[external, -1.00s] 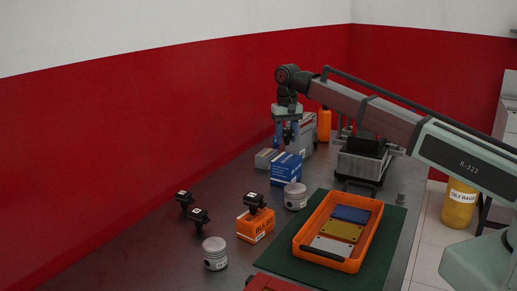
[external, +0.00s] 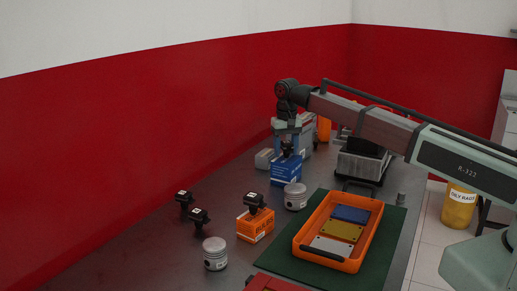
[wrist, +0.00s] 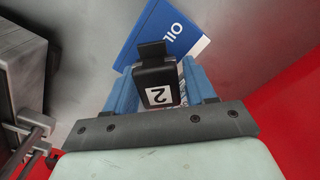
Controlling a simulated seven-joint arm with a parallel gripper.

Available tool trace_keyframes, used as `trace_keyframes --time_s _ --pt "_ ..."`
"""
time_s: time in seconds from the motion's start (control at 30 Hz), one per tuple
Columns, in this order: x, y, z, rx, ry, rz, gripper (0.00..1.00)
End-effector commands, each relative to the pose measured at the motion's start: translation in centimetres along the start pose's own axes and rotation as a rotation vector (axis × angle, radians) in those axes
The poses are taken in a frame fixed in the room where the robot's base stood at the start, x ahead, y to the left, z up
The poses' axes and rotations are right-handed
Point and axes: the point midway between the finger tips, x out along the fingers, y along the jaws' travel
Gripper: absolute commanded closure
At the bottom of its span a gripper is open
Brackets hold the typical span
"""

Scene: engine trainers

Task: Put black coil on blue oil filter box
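My gripper (external: 287,147) has blue fingers shut on a black coil (wrist: 155,76), which carries a white label with a 2. The blue oil filter box (external: 286,174) stands on the table under the coil. In the external view the coil's lower end overlaps the box's top; I cannot tell whether they touch. In the wrist view the blue box (wrist: 170,30) shows beyond the coil, partly hidden by it and the fingers. Another black coil (external: 254,201) sits on an orange box (external: 256,227). Two more black coils, one (external: 184,199) behind the other (external: 199,219), stand on the table at left.
A white piston (external: 295,196) stands just in front of the blue box, and another (external: 215,254) stands nearer. An orange tray (external: 303,242) with coloured plates lies on a green mat (external: 390,238). A grey bin (external: 361,166) stands right of the gripper. Grey boxes stand behind it.

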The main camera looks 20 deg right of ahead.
Motion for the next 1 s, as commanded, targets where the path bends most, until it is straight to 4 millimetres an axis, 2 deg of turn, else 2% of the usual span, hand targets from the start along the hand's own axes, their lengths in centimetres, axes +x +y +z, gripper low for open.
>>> trace_keyframes --time_s 0.03,0.13,0.37,0.53,1.0 --pt "0.0 0.0 0.0 0.0 0.0 0.0 0.4" --pt "0.0 0.0 0.0 0.0 0.0 0.0 0.32" --pt "-0.1 0.0 0.0 0.0 0.0 0.0 0.32" --pt "-1.1 0.0 0.0 0.0 0.0 0.0 0.32" --pt "-9.1 -0.1 -0.1 0.0 0.001 -0.001 0.32"
